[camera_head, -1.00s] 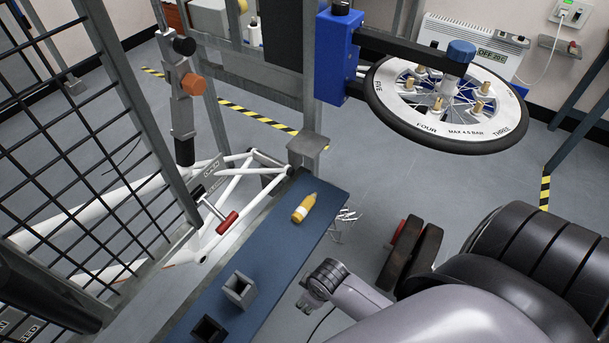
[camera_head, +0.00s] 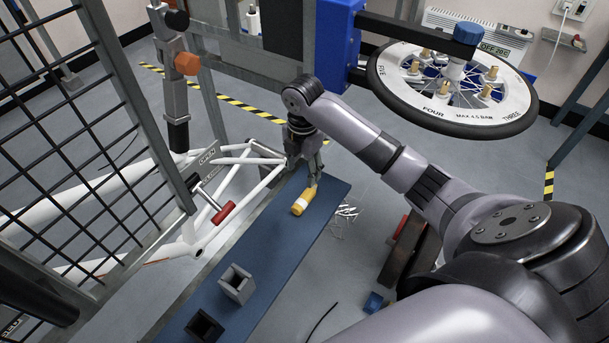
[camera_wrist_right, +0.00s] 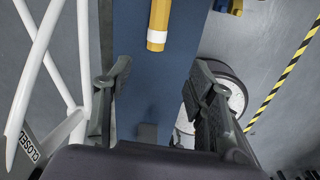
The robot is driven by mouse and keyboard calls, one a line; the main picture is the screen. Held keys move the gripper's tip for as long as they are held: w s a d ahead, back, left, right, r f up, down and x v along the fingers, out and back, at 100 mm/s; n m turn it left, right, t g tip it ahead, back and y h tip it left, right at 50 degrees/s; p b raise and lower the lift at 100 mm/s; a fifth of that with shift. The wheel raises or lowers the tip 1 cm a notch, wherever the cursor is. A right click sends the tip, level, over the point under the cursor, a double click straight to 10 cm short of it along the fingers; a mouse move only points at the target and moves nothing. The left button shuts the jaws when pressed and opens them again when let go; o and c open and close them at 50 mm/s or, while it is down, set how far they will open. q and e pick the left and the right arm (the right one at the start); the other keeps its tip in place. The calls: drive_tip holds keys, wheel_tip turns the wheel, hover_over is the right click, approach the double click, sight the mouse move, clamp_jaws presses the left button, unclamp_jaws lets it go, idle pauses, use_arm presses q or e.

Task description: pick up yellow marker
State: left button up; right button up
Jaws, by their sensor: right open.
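The yellow marker (camera_head: 305,199) lies on the blue bench top (camera_head: 262,243), near its far end. It has a white band and shows at the top of the right wrist view (camera_wrist_right: 158,24). My right gripper (camera_head: 311,178) is above the far end of the bench, just beyond the marker, with its fingers pointing down. In the right wrist view my right gripper (camera_wrist_right: 155,92) is open and empty, its fingers apart over the blue surface. The marker is ahead of the fingertips, not between them. My left gripper is not in view.
Two square holders, one grey (camera_head: 237,284) and one black (camera_head: 205,327), stand on the near part of the bench. A wheel (camera_head: 452,90) hangs at the right.

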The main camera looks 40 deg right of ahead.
drive_tip(key=d+r, duration=0.1)
drive_tip(key=r, duration=0.1)
hover_over(303, 199)
drive_tip(key=shift+n, duration=0.4)
drive_tip(key=f, duration=1.2)
drive_tip(key=shift+s+d, duration=0.15)
drive_tip(key=shift+d, duration=0.1)
drive_tip(key=shift+w+a+f+b, duration=0.1)
drive_tip(key=shift+a+f+b, duration=0.1)
drive_tip(key=shift+f, duration=1.15)
drive_tip(key=shift+w+a+f+b, duration=0.1)
drive_tip(key=shift+f+b, duration=0.05)
drive_tip(key=shift+f, duration=1.15)
clamp_jaws()
